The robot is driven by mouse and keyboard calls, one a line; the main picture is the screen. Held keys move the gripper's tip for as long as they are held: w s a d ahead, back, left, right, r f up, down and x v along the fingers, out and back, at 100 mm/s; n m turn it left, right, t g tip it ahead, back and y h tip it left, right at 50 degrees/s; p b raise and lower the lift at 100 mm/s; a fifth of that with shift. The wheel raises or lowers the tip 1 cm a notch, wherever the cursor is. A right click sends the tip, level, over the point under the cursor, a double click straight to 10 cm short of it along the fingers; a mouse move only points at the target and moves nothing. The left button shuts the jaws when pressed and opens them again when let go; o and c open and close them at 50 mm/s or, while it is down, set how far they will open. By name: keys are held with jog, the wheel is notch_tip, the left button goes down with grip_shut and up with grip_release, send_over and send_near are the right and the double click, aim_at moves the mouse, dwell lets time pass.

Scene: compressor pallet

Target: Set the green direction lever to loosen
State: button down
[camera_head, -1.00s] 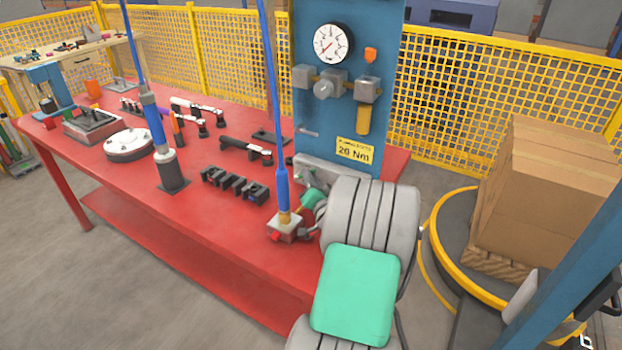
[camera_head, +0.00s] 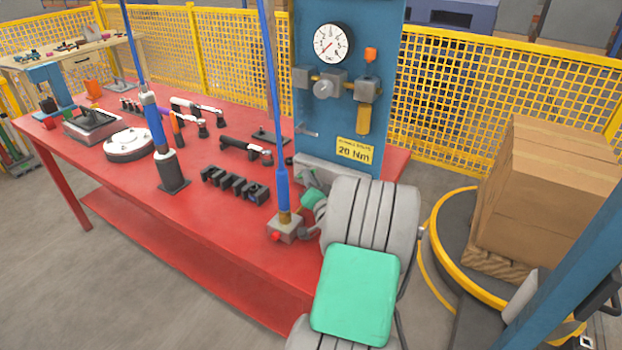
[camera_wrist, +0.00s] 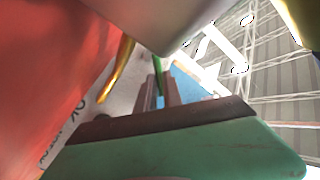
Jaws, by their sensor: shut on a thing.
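The green direction lever shows as a thin green bar (camera_wrist: 157,70) in the wrist view, between the two dark fingers of my gripper (camera_wrist: 158,92). The fingers are close together and shut on it. In the head view, my arm reaches over the right end of the red table (camera_head: 225,250), with its wrist beside a grey block (camera_head: 284,229) with a red button at the foot of a blue upright tool (camera_head: 281,165). My wrist hides the lever there, so its set position cannot be read.
A blue panel (camera_head: 390,50) with a pressure gauge (camera_head: 332,42) and a "20 Nm" label (camera_head: 355,150) stands behind the wrist. A black rack (camera_head: 235,187) and a second upright tool (camera_head: 165,150) are to the left. Cardboard boxes (camera_head: 550,200) stand at right.

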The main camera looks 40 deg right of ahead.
dwell(0.3)
jog(key=r+p, duration=0.1)
jog(key=p, duration=0.2)
jog(key=shift+w+a+r+n+g, duration=0.15)
jog(key=shift+w+r+n+g, duration=0.15)
jog(key=shift+r+n, duration=0.1)
jog(key=shift+w+r+g+p, duration=0.1)
jog(key=shift+r+g+p, duration=0.15)
jog(key=shift+p, duration=0.95)
jog(key=n+g+p, duration=0.1)
jog(key=w+g+y+p, duration=0.1)
jog(key=p, duration=0.1)
jog(key=shift+a+n, duration=0.15)
jog(key=shift+n, duration=0.25)
jog(key=shift+f, duration=0.2)
jog(key=c, duration=1.5)
grip_release()
